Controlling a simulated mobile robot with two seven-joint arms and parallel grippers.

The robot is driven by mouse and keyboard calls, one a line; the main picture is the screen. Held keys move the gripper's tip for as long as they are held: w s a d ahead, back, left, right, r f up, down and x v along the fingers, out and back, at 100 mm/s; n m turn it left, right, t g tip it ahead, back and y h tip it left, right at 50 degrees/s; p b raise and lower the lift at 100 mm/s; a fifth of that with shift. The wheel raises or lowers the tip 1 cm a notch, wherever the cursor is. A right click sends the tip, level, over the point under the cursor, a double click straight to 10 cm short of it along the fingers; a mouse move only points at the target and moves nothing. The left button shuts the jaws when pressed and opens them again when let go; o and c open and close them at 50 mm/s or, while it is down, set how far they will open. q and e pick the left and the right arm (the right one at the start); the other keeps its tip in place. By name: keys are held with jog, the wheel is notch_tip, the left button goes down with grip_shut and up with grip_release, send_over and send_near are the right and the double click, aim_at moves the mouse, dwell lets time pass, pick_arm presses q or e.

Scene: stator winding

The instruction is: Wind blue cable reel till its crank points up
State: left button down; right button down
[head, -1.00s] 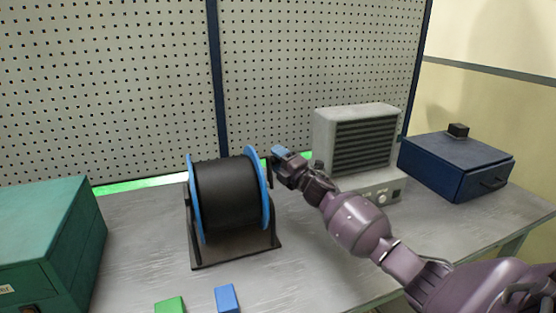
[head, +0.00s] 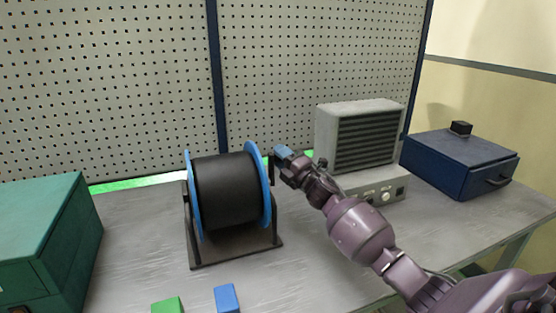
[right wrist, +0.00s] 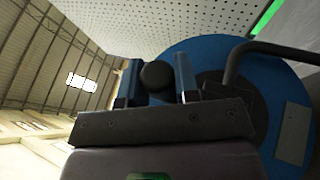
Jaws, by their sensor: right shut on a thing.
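The blue cable reel (head: 265,188) has blue flanges and a drum wound with black cable, and sits in a dark stand (head: 235,252) on the table. A dark upright bar, apparently its crank (head: 271,168), shows beside the right flange near my right gripper (head: 283,154). In the right wrist view, a round black knob (right wrist: 157,76) sits between the two blue fingers of my right gripper (right wrist: 155,80), which is shut on it. The blue flange (right wrist: 210,55) is behind and to the right. My left gripper is not in view.
A grey heater-like unit (head: 362,145) stands behind my right arm. A blue box (head: 455,168) is at the right, a green box (head: 45,235) at the left. A green block (head: 168,305) and a blue block (head: 227,298) lie in front. A pegboard (head: 320,60) closes the back.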

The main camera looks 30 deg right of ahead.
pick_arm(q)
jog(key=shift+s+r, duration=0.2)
pick_arm(e)
jog(key=shift+s+a, duration=0.1)
jog(key=shift+s, duration=0.05)
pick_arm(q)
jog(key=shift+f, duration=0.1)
pick_arm(e)
jog(key=c, duration=0.8)
grip_release()
jog(key=shift+c, duration=0.2)
jog(key=shift+s, duration=0.1)
jog(key=shift+s+f, duration=0.15)
jog(key=shift+s, duration=0.1)
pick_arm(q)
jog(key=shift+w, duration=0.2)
pick_arm(e)
jog(key=v, duration=1)
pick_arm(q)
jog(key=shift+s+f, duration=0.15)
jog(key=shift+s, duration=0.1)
pick_arm(e)
jog(key=shift+s, duration=0.15)
